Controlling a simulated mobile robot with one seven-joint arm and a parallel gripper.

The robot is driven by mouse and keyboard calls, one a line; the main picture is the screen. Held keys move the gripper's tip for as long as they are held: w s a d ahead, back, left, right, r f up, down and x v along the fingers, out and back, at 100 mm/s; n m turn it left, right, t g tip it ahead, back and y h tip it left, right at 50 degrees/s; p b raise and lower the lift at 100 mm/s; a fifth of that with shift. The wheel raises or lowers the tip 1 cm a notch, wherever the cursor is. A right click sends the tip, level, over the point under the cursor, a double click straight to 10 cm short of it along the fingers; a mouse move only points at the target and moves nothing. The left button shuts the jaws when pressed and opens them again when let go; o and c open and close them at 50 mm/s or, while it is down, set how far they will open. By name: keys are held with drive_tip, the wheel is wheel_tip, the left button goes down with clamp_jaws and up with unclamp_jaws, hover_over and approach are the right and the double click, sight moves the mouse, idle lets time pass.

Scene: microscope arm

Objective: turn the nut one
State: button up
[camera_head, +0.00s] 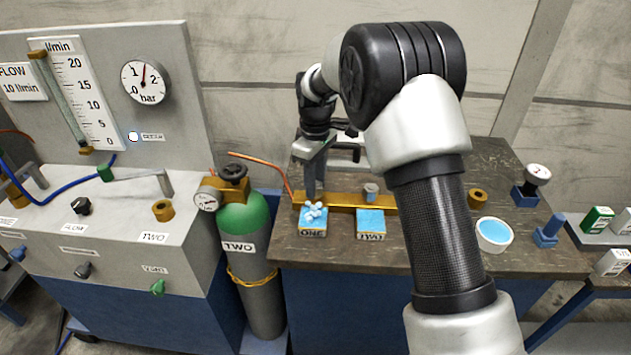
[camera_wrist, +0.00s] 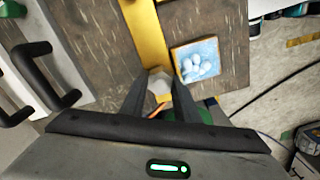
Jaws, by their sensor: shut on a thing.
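My gripper (camera_head: 312,188) points down at the left end of a brass bar (camera_head: 345,201), behind the block marked ONE (camera_head: 313,232). In the wrist view the gripper (camera_wrist: 160,92) has its two dark fingers on either side of a pale grey nut (camera_wrist: 158,80) on the brass bar (camera_wrist: 150,35), shut on it. The fingers hide most of this nut in the head view. A second grey nut (camera_head: 371,188) stands on the bar behind the block marked TWO (camera_head: 371,236). How far the held nut is turned cannot be told.
Pale pieces (camera_head: 314,210) lie on block ONE. A round blue-filled dish (camera_head: 494,234) is to the right. My arm covers the bench's middle.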

drive_tip(key=m+p, duration=0.1)
drive_tip(key=m, duration=0.4)
drive_tip(key=shift+r, duration=0.1)
drive_tip(key=m+p, duration=0.1)
drive_tip(key=m, duration=0.3)
drive_tip(key=shift+m, duration=0.4)
drive_tip(key=m+p, duration=0.1)
drive_tip(key=m, duration=0.3)
drive_tip(key=shift+w, duration=0.1)
drive_tip(key=shift+m+p, duration=0.55)
drive_tip(key=shift+m, duration=1.95)
drive_tip(key=o, duration=1)
drive_tip(key=shift+o, duration=0.2)
wheel_tip(320, 180, up, 17)
drive_tip(key=p, duration=0.1)
drive_tip(key=shift+r, duration=0.15)
